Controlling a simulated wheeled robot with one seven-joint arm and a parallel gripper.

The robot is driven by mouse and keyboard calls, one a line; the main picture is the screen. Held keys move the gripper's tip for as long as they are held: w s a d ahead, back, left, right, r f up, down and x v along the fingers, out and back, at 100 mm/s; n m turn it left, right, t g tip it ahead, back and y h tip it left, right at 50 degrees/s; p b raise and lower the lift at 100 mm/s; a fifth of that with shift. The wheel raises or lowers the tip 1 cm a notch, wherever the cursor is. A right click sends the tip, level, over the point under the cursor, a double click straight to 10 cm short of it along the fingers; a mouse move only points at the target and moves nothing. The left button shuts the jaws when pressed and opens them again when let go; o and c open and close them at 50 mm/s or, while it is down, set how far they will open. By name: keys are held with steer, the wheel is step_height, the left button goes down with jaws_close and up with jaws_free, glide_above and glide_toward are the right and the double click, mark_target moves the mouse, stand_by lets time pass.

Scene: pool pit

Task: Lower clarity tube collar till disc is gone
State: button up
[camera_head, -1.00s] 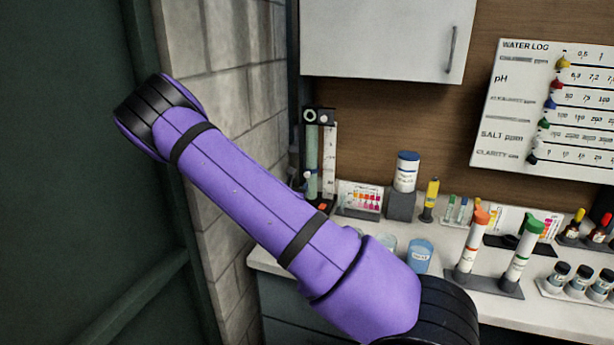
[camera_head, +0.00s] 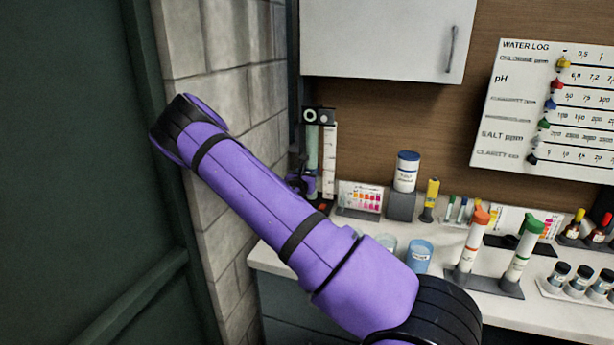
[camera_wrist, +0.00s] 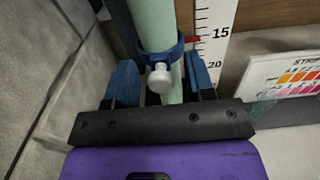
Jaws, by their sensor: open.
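The clarity tube (camera_head: 312,150) stands upright against the wall at the back left of the counter, and its pale green length shows in the wrist view (camera_wrist: 152,22). A blue collar (camera_wrist: 147,54) with a white knob (camera_wrist: 160,78) sits around it. A red pointer (camera_wrist: 192,40) lies by the scale (camera_wrist: 214,30), a little below the 15 mark. My gripper (camera_wrist: 160,62) is open, one blue finger on each side of the collar and knob; I cannot tell whether either touches. In the head view it is partly hidden behind my arm. The disc is not visible.
A block wall (camera_head: 235,80) is close on the left. A strip colour card (camera_head: 360,198) stands just right of the tube, with a white jar (camera_head: 405,172) beyond it. A cabinet (camera_head: 385,35) hangs above.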

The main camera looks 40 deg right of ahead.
jaws_close()
step_height(320, 180, down, 5)
steer(key=shift+f, duration=0.1)
jaws_free()
steer(key=shift+a, duration=0.1)
steer(key=v, duration=1)
steer(key=shift+s+a, duration=0.2)
steer(key=shift+a, duration=0.05)
